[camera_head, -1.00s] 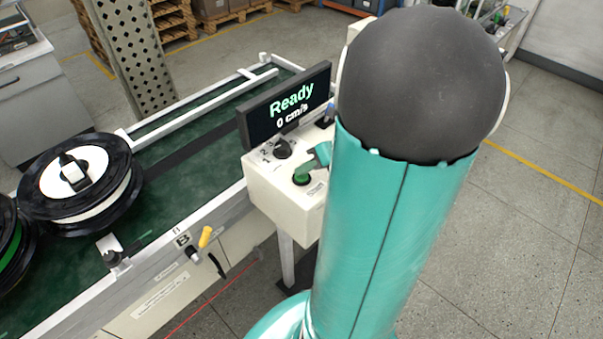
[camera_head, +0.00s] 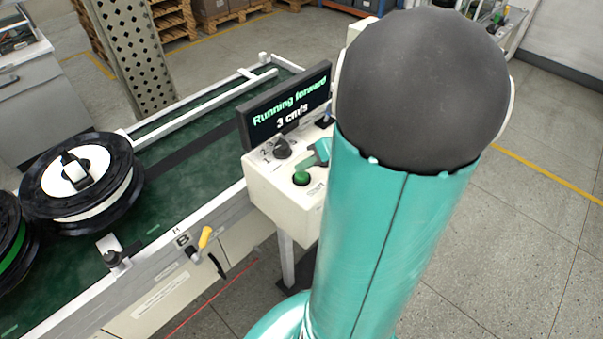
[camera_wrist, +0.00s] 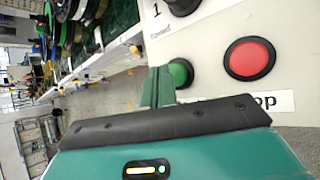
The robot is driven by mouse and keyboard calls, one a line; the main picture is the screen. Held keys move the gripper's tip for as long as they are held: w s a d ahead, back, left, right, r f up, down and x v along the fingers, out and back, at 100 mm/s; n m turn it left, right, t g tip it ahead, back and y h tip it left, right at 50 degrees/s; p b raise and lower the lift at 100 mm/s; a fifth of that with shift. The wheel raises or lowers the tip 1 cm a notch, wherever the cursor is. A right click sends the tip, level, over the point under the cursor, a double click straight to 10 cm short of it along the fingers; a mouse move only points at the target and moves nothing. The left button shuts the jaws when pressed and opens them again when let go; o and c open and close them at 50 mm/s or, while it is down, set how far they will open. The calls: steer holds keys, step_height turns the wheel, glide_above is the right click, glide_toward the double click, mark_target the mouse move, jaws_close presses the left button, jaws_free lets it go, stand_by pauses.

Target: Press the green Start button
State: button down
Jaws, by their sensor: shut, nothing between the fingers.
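The green Start button (camera_head: 301,177) is on the front of the cream control box (camera_head: 262,190). It also shows in the wrist view (camera_wrist: 181,73), just beyond my fingertips and partly hidden by them. The tip looks slightly apart from the button, though the gap is hard to judge. The display (camera_head: 287,105) reads "Running forward" and "3 cm/s".
A red button (camera_wrist: 250,58) sits right of the green one. A black selector knob (camera_head: 283,148) is on the box. White and green spools (camera_head: 80,185) lie on the green conveyor (camera_head: 190,185).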

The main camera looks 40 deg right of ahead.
mark_target(306, 175)
steer(key=shift+r, duration=0.25)
steer(key=shift+r, duration=2.45)
steer(key=s+a+r+m+h, duration=0.1)
steer(key=a+r+m+h, duration=0.1)
steer(key=a+m, duration=0.5)
steer(key=s+a+r+m+g+h, duration=0.1)
steer(key=a+m, duration=0.7)
steer(key=m, duration=0.8)
steer(key=s+a+r+m+h, duration=0.1)
steer(key=a+r+m+h, duration=0.1)
steer(key=a+m, duration=0.6)
steer(key=r+m, duration=0.1)
steer(key=m, duration=0.2)
steer(key=shift+s+a+r+g+h, duration=0.25)
steer(key=shift+s+r+g+h, duration=0.05)
steer(key=shift+r+g, duration=0.1)
